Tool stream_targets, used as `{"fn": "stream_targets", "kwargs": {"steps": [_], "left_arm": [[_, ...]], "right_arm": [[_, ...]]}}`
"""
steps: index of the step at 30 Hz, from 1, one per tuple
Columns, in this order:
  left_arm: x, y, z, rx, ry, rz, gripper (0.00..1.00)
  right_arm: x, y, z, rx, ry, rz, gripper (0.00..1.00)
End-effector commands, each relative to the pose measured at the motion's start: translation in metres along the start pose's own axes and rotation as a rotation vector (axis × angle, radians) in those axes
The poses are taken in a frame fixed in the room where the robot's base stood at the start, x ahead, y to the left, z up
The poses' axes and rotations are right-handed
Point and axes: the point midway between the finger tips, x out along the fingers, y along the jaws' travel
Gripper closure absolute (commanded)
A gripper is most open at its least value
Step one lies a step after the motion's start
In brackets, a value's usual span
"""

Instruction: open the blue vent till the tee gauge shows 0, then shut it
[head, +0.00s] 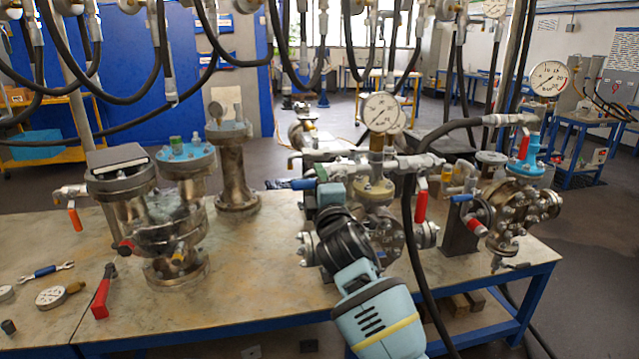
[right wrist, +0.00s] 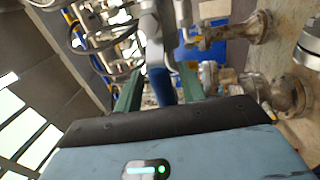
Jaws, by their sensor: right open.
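The gauge on the tee (head: 383,112) has a round white dial and stands above the middle vessel. Its needle is too small to read. A pipe with valves runs below it, with a red lever (head: 421,205) hanging on its right. My right gripper (head: 328,193) is at the left end of this pipework, partly hidden behind my wrist. In the right wrist view its two green fingers are open, one on each side of a blue lever (right wrist: 162,87), apparently the vent handle. I cannot tell whether they touch it. My left gripper is not in view.
A second gauge (head: 549,78) and another blue lever (head: 460,198) are on the right vessel. Flanged vessels stand on the left of the bench (head: 255,275). A red-handled tool (head: 103,292) and a loose gauge lie front left. Black hoses hang overhead and beside my right arm.

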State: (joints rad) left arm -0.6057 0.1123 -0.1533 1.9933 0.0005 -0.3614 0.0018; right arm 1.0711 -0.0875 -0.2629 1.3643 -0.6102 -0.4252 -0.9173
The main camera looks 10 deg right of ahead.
Motion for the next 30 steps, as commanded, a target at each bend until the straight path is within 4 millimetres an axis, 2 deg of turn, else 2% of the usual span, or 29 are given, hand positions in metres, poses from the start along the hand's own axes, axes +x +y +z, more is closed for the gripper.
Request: {"fn": "stream_targets", "kwargs": {"steps": [5,18,30], "left_arm": [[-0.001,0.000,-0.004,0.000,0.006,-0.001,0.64],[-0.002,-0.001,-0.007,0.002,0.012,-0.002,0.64],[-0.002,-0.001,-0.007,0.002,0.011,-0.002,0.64]], "right_arm": [[-0.014,0.000,0.000,-0.001,0.000,0.000,0.60],[-0.068,0.000,0.000,0.001,0.000,0.001,0.60],[-0.077,0.001,0.000,0.001,0.001,0.001,0.60]]}}
